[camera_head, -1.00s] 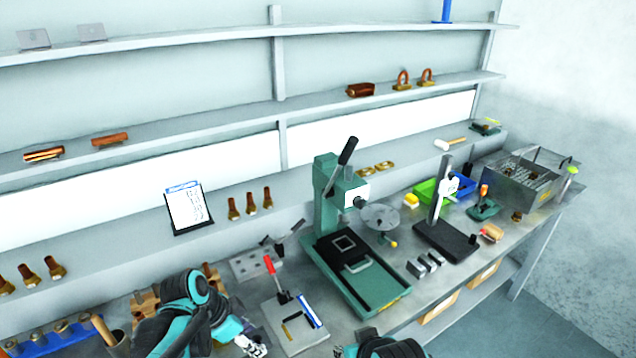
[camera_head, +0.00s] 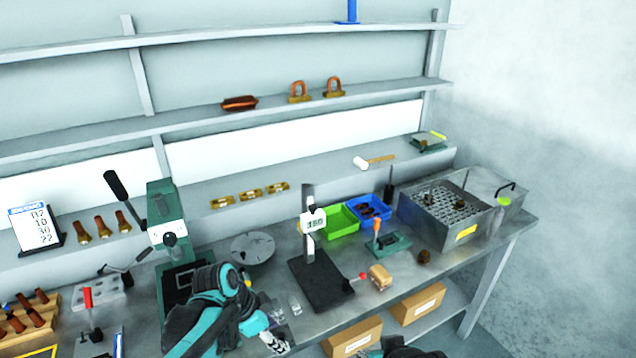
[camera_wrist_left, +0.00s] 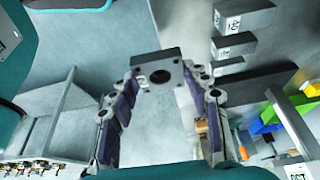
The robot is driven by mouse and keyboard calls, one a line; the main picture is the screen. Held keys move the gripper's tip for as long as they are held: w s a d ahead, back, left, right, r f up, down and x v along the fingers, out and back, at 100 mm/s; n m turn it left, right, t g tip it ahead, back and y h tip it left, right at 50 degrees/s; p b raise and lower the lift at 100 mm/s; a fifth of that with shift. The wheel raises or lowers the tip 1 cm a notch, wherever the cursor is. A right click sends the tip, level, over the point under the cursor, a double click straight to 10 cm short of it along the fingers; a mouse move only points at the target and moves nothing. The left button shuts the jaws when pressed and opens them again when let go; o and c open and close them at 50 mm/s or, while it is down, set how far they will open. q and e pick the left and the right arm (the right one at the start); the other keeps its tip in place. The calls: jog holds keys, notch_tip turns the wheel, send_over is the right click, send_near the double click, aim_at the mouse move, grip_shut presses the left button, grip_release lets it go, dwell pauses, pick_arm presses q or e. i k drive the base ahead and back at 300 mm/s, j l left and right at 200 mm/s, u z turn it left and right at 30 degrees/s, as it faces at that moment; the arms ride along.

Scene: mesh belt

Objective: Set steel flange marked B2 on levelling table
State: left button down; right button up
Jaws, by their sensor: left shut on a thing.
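My left gripper (camera_head: 273,340) is at the bench's front edge, below several small grey blocks. In the left wrist view its fingers (camera_wrist_left: 160,95) are shut on a grey square steel flange (camera_wrist_left: 172,59) with a round dark hole and a small white label. The label is too small to read. The flange is held at the fingertips, clear of the surface below; I cannot make it out in the head view. A round grey slotted disc (camera_head: 253,249), apparently the levelling table, stands on the bench behind my left gripper.
A green press (camera_head: 160,215) stands left of the disc. A black-based gauge stand (camera_head: 320,284) stands to its right. Beyond are a green bin (camera_head: 342,219), a blue bin (camera_head: 369,207) and a steel tank (camera_head: 480,229). Grey blocks (camera_head: 294,305) lie near my left gripper.

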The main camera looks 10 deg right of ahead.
aim_at(431, 138)
jog(key=i+l, duration=0.1)
jog(key=l, duration=0.9)
jog(key=i+l, duration=0.15)
jog(key=l, duration=0.35)
jog(key=i+l+z, duration=0.1)
jog(key=l, duration=0.4)
jog(key=i+l, duration=0.1)
jog(key=l, duration=0.4)
jog(key=i+l, duration=0.1)
jog(key=l, duration=0.4)
